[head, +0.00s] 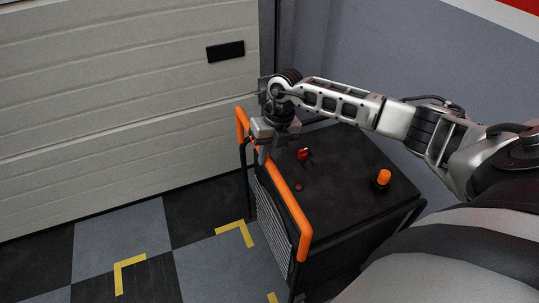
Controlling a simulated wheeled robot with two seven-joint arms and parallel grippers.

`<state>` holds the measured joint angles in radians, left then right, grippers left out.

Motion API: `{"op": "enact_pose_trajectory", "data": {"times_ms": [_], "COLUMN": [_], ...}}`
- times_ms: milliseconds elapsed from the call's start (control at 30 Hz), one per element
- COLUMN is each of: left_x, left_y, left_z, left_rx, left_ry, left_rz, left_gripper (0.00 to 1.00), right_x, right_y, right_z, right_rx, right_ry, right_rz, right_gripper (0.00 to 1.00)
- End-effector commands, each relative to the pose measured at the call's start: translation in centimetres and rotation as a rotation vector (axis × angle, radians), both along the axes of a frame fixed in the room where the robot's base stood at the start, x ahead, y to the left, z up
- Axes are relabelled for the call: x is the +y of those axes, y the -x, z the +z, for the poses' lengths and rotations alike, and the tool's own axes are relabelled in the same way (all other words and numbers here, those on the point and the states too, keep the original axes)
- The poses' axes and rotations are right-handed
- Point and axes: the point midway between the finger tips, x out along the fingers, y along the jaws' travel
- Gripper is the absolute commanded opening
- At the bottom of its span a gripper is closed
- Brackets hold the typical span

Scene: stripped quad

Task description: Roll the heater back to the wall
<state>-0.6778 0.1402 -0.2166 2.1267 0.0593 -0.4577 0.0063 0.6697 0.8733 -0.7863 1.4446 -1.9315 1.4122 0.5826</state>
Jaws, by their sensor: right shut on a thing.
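The heater (345,185) is a black box on the floor at the centre right, with an orange handle bar (288,207) along its left side. Its top has a red knob, a small red light and an orange knob (383,178). A grille shows on its left face. My right gripper (262,150) is at the far part of the orange bar, shut on it; the fingertips are partly hidden. My right arm reaches over the heater from the right. My left gripper is not in view.
A pale panelled door (120,90) with a black handle plate (225,51) stands behind and left. A grey wall (440,70) is behind the heater. Yellow corner marks (237,233) lie on the checkered floor, which is clear at the left.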

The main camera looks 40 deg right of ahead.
Motion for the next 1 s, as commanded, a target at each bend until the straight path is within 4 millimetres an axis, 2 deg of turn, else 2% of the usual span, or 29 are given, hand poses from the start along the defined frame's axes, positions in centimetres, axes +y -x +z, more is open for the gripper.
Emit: {"op": "enact_pose_trajectory", "data": {"times_ms": [200,233,300,667,767,1000], "left_x": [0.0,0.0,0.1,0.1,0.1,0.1], "left_y": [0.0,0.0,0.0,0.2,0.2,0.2], "left_z": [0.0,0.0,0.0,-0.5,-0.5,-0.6], "left_rx": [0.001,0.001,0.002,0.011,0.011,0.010], "left_ry": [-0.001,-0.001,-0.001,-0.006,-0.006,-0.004], "left_rz": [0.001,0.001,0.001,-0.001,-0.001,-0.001], "left_gripper": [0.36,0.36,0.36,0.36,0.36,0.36], "right_x": [-0.2,-0.2,-0.2,-0.2,-0.4,-1.5], "right_y": [-0.1,-0.1,-0.1,0.0,0.0,0.2], "right_z": [0.2,0.2,0.1,0.5,1.6,6.8], "right_rx": [-0.006,-0.006,-0.006,-0.003,-0.005,-0.009], "right_ry": [0.000,0.000,0.001,0.001,0.002,0.003], "right_rz": [-0.002,-0.002,-0.002,-0.003,-0.002,-0.003], "right_gripper": [0.00,0.24,0.43,0.43,0.43,0.43]}}
